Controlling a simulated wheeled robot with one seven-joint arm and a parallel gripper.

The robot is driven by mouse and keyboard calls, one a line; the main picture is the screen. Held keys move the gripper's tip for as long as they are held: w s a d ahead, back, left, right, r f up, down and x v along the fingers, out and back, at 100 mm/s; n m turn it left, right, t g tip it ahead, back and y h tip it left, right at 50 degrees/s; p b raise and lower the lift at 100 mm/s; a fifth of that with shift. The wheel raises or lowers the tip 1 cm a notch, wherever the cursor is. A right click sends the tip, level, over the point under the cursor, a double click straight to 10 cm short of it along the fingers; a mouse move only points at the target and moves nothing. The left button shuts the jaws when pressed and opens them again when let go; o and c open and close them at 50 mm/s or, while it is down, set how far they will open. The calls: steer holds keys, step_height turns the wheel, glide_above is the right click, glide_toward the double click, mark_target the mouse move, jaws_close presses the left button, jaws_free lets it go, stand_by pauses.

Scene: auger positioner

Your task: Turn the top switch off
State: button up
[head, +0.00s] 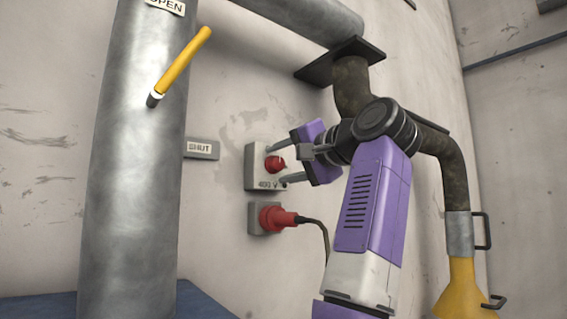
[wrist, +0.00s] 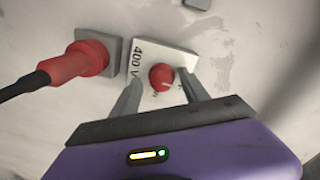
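The top switch is a red round knob (head: 275,164) on a pale grey box (head: 254,178) marked "400 V", fixed to the wall. In the wrist view the red knob (wrist: 161,77) shows a pale mark on its face, and the box (wrist: 178,58) lies partly behind my fingers. My gripper (head: 276,162) is open in front of the box. In the wrist view its two fingers (wrist: 161,85) stand apart, one on each side of the knob, with visible gaps. I cannot tell whether the fingertips reach as far as the knob's sides.
A red plug (head: 277,218) with a dark cable sits in a socket just below the switch box. A thick grey pipe (head: 135,170) with a yellow lever (head: 182,62) stands to the left. A "SHUT" label (head: 201,149) is on the wall. A dark elbow pipe (head: 440,160) is behind my arm.

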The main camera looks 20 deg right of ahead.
steer(key=shift+d, duration=0.1)
steer(key=b+v, duration=0.2)
steer(key=v, duration=0.5)
steer(key=shift+s+b, duration=0.35)
steer(key=shift+b, duration=0.05)
steer(key=shift+d+r, duration=0.1)
